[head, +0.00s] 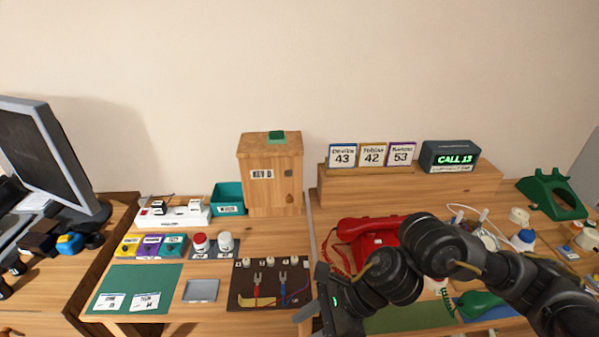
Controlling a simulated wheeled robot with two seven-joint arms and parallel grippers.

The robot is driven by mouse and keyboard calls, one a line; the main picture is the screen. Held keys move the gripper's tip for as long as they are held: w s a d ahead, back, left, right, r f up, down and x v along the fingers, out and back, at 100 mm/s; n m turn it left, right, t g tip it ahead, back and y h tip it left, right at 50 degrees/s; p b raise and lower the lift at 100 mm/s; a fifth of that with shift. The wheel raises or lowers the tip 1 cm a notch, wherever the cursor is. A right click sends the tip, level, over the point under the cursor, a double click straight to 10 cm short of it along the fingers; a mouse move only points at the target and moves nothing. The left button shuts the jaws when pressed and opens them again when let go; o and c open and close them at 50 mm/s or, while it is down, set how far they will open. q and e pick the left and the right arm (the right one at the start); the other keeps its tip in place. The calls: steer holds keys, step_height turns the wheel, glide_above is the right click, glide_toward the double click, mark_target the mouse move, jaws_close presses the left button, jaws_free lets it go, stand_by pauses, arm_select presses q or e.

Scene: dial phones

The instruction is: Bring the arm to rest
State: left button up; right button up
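My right arm comes in from the right, across the front of the red telephone (368,230). Its gripper (308,311) is low in the middle, beside the right edge of the dark brown tool mat (240,297). I see no object held in it, but its finger gap is not clear. The red phone's handset lies across its top, and my arm hides part of its body. A green telephone (553,194) stands at the far right. A lit sign (449,157) reads CALL 13. My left gripper is not recognizable.
A white power strip (173,211), a green mat (112,287) and a grey tray (201,290) are left. A monitor (45,155) stands far left. A green handset (479,303) lies under my arm.

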steer(key=w+a+r+m+t+y, duration=0.1)
steer(key=a+r+m+t+y, duration=0.25)
steer(key=a+m, duration=0.45)
steer(key=w+d+f+m+t+h, duration=0.2)
steer(key=w+d+m+t, duration=0.3)
steer(key=m, duration=0.7)
steer(key=d+f+m+t+h, duration=0.25)
steer(key=d+m, duration=0.45)
steer(key=m, duration=0.6)
steer(key=s+d+f+m+g+h, duration=0.6)
steer(key=s+d+f+m+h, duration=0.2)
steer(key=s+d+f+m, duration=1)
step_height(320, 180, down, 26)
steer(key=s+d+r+m+g, duration=0.1)
steer(key=m+g, duration=0.1)
steer(key=s+d+f, duration=0.3)
steer(key=s+f, duration=1.2)
steer(key=s, duration=0.1)
steer(key=shift+s+f+g, duration=0.15)
steer(key=shift+f+g, duration=0.05)
steer(key=shift+g, duration=0.2)
